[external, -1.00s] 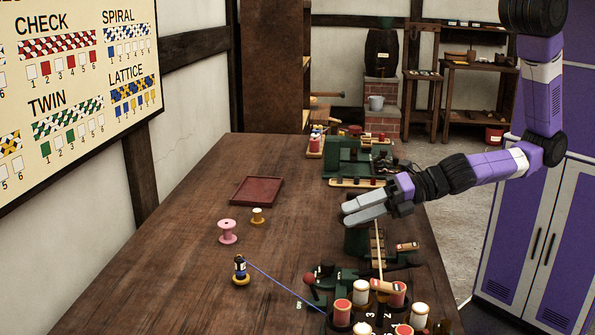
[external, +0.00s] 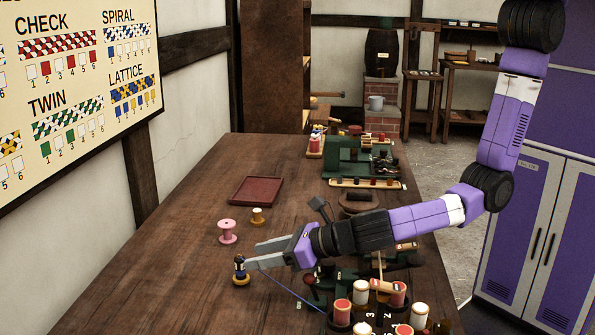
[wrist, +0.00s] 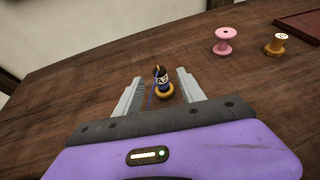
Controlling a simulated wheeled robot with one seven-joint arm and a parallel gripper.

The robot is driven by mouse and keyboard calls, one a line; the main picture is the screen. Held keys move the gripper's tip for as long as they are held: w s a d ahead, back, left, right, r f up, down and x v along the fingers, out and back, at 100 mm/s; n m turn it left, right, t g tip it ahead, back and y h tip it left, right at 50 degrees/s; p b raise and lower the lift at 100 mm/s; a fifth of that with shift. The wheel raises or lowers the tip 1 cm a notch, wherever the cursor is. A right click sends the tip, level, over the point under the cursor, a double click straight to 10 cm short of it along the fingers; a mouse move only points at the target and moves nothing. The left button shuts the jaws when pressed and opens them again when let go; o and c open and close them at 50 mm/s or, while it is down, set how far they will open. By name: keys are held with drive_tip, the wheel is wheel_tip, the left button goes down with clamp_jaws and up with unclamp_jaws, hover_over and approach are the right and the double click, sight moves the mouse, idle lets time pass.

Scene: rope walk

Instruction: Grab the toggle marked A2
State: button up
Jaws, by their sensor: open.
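A small dark blue toggle (external: 240,265) with a pale label stands upright on a yellow round base on the table, a blue cord running from it to the right. The label is too small to read surely. In the wrist view the toggle (wrist: 161,79) stands between and just beyond the fingers. My gripper (external: 253,256) is open and empty, its fingers pointing left at the toggle, with the near fingertip close beside it. I cannot tell whether they touch.
A pink spool (external: 227,232) and a yellow spool (external: 257,216) stand behind the toggle. A red tray (external: 257,191) lies farther back. A green machine with several spools (external: 342,312) is at the front right. The table's left part is clear.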

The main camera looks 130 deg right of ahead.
sight(239, 258)
drive_tip(key=shift+x, duration=3)
drive_tip(key=shift+f, duration=0.1)
clamp_jaws()
